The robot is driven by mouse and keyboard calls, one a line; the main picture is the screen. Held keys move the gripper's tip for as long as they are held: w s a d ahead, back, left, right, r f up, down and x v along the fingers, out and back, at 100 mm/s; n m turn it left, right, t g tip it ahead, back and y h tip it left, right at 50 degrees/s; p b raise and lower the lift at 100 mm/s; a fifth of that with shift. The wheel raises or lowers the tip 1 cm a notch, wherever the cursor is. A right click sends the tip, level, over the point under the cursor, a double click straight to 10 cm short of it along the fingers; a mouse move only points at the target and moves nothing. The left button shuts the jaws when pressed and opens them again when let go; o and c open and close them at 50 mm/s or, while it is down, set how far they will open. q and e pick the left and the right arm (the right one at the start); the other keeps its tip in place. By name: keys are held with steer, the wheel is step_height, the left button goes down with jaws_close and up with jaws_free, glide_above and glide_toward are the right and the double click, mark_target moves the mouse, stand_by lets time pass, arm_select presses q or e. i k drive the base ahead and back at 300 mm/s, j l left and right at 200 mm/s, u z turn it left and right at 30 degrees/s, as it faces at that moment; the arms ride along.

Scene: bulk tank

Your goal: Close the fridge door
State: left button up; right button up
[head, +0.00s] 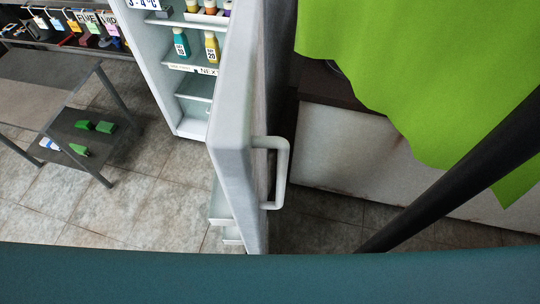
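The white fridge door (229,128) stands wide open in the middle of the head view, seen nearly edge-on. Its white handle (284,172) is on the right face of the door. The open fridge body (158,75) is behind and to the left, with bottles on its shelves, among them a teal bottle (181,43) and a yellow bottle (211,47). Door shelves (219,206) show low on the door's inner side. Neither of my grippers is in view, and nothing is seen touching the door or handle.
A low table (75,135) with green items stands at the left. A green cloth (430,60) hangs at the right, with a dark slanting pole (465,175) in front of a pale low wall (370,150). Tiled floor (150,205) is clear left of the door.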

mark_target(237, 141)
steer(key=l+u, duration=0.35)
steer(key=l, duration=0.15)
steer(key=l+u, duration=0.3)
steer(key=l, duration=0.15)
steer(key=k+l+u, duration=0.1)
steer(key=l+u, duration=0.25)
steer(key=k+l+u, duration=0.15)
steer(key=l+u, duration=0.15)
steer(key=l, duration=0.25)
steer(key=u, duration=0.1)
steer(key=i+l, duration=0.05)
